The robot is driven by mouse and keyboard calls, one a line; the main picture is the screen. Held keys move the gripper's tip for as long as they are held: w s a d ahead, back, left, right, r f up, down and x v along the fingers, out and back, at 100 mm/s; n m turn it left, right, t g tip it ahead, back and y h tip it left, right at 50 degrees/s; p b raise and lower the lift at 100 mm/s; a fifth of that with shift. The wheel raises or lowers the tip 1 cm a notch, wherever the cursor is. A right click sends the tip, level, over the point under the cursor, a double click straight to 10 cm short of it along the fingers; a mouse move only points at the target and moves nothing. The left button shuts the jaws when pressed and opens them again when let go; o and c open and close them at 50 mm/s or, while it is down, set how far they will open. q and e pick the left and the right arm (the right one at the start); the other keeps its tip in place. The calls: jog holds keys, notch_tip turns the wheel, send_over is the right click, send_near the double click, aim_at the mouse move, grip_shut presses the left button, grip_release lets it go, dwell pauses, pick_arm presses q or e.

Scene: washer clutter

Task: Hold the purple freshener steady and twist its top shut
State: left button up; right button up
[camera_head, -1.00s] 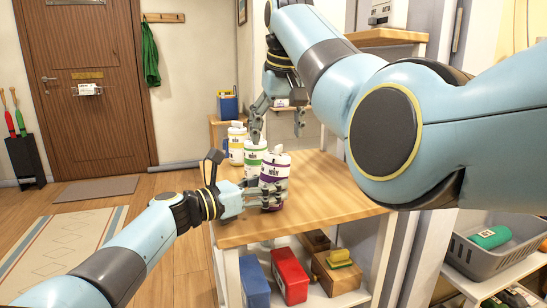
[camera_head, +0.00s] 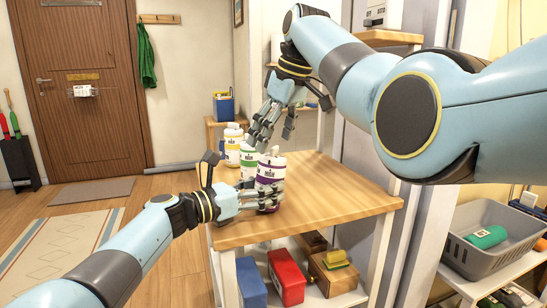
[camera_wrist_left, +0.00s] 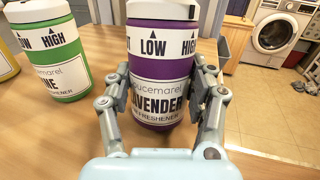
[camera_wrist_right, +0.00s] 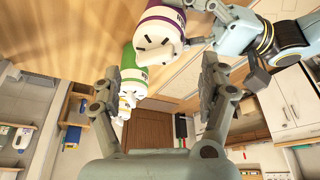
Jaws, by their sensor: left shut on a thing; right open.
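The purple freshener (camera_head: 270,172) stands upright on the wooden table. My right gripper (camera_head: 272,138) is open and empty, above the tabletop near the freshener's top. In the right wrist view my right gripper (camera_wrist_right: 160,88) has its fingers spread, with the purple freshener (camera_wrist_right: 158,32) beyond them at the top.
A green freshener (camera_head: 249,158) and a yellow one (camera_head: 232,146) stand in a row behind the purple one, close to my fingers. The table's (camera_head: 340,195) right side is clear. A grey basket (camera_head: 485,252) stands on a shelf at lower right.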

aim_at(276, 154)
jog(key=shift+f, duration=2.55)
